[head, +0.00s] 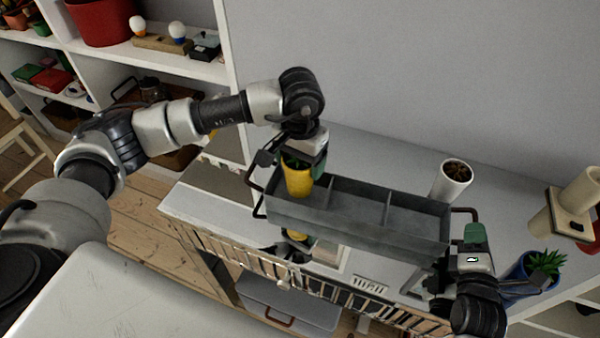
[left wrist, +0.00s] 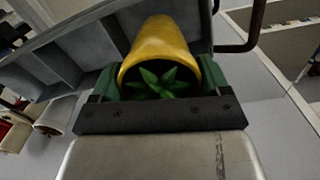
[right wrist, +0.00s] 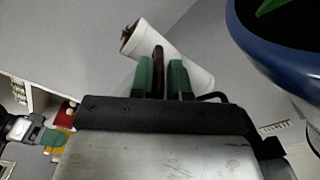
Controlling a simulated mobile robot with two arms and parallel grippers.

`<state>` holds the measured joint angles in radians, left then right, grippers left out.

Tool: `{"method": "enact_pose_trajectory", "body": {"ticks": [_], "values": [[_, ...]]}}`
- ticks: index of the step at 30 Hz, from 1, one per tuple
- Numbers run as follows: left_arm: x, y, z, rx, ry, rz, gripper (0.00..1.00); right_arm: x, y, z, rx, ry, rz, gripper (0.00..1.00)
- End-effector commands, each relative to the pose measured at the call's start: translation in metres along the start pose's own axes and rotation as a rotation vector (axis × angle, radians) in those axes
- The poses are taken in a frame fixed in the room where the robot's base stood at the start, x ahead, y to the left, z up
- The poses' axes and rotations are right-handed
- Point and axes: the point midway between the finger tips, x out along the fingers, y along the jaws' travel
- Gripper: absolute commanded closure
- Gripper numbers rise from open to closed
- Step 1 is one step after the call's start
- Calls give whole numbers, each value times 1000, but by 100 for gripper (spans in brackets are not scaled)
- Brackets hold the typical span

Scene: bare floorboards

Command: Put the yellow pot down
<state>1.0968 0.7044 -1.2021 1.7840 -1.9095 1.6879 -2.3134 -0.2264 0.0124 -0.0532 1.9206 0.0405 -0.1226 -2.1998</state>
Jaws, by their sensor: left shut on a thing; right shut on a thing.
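The yellow pot (head: 299,181), with a green plant in it, is upright at the left end of the grey divided tray (head: 350,222). My left gripper (head: 303,160) is shut on the pot's rim side from above. In the left wrist view the pot (left wrist: 163,45) sits between the green fingers (left wrist: 158,82), with the tray wall behind it. I cannot tell whether its base touches the tray floor. My right gripper (head: 470,232) is shut on the dark handle at the tray's right end. The handle (right wrist: 158,70) shows between its fingers in the right wrist view.
The tray is over a grey-topped sideboard (head: 195,195). A white pot (head: 451,181) stands behind the tray's right end. A blue pot (head: 517,280) with a plant is close to my right gripper. A beige object (head: 560,215) stands at the far right. Shelves are at the left.

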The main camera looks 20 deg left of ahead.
Motion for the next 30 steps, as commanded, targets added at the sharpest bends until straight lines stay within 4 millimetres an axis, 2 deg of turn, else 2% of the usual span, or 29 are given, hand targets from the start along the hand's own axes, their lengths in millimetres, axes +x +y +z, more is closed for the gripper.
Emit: {"method": "enact_pose_trajectory", "body": {"ticks": [9,20,21,25,30], "values": [[36,0,0,0,0,1,61,0,-1,-1,-4,3,-3,100],[40,0,0,0,1,0,61,0,-1,-1,-4,3,-3,100],[41,0,0,0,0,-1,19,0,-1,-1,-4,3,-3,100],[40,0,0,0,-1,-1,0,0,-1,-1,-4,3,-3,100],[40,0,0,0,-1,0,0,0,-1,-1,-4,3,-3,100]]}}
